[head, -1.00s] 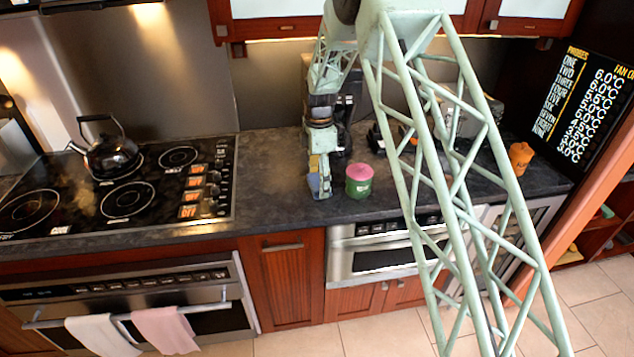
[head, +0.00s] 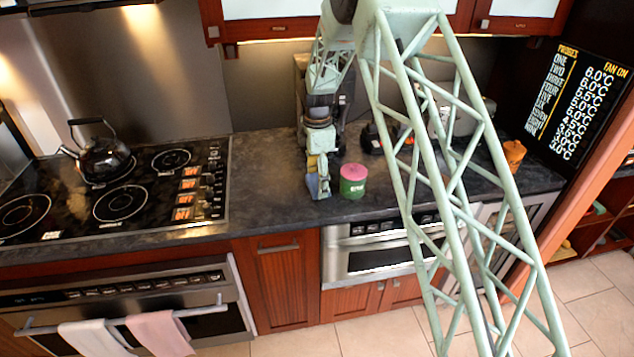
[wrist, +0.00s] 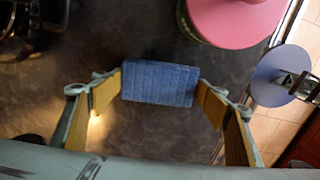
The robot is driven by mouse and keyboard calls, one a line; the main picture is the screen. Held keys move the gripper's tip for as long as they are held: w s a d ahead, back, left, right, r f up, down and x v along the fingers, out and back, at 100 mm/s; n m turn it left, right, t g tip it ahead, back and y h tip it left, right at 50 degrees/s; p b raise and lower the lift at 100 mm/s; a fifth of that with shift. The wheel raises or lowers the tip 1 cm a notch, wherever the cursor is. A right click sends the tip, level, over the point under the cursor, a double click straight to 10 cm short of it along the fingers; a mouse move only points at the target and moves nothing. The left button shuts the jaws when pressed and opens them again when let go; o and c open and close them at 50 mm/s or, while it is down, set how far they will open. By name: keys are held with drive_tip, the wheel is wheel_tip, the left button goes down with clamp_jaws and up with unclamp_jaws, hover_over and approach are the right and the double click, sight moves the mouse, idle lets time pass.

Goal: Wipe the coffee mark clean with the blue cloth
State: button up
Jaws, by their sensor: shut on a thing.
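The blue cloth (wrist: 160,84) is a folded, quilted-looking block between the two yellow-padded fingers of my gripper (wrist: 160,92) in the wrist view. The fingers press on its two short ends. In the head view my gripper (head: 318,190) points down at the dark counter, just left of a green pot with a pink lid, with a small gap between them. I cannot tell whether the cloth touches the counter. I cannot make out the coffee mark in either view; the cloth and gripper cover part of the counter.
The pot (head: 353,187) stands near the counter's front edge; its pink lid (wrist: 238,18) fills the wrist view's upper right. The stove (head: 125,195) with a black kettle (head: 104,158) lies to the left. Bare counter (head: 265,170) lies between stove and gripper. An orange jar (head: 514,153) stands far right.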

sight(294, 191)
drive_tip(key=shift+s+a, duration=0.15)
drive_tip(key=shift+a, duration=1)
drive_tip(key=shift+s+a, duration=0.15)
drive_tip(key=shift+a, duration=0.75)
drive_tip(key=shift+a, duration=0.2)
drive_tip(key=shift+s+a, duration=0.15)
drive_tip(key=shift+a, duration=0.65)
drive_tip(key=shift+a, duration=0.1)
drive_tip(key=shift+s+a, duration=0.1)
drive_tip(key=shift+a, duration=0.8)
drive_tip(key=shift+a, duration=0.15)
